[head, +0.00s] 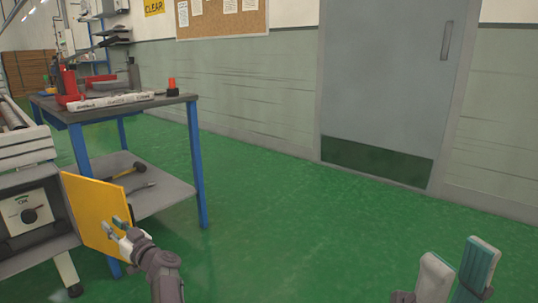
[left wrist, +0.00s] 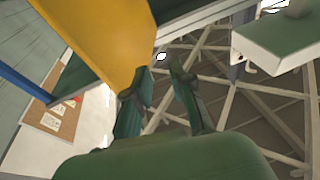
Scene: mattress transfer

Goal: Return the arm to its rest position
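My left gripper (head: 124,219) is in front of the lower right part of a yellow panel (head: 92,205) at the left of the head view. In the left wrist view, the fingers of my left gripper (left wrist: 160,78) are apart, with a gap between them and nothing visible in it. The yellow panel (left wrist: 105,35) rises beside and beyond the left finger; I cannot tell if they touch. My right gripper (head: 460,264) is at the bottom right of the head view, its fingers apart and empty.
A grey door (head: 385,80) is in the far wall. The green floor (head: 290,220) is clear in the middle.

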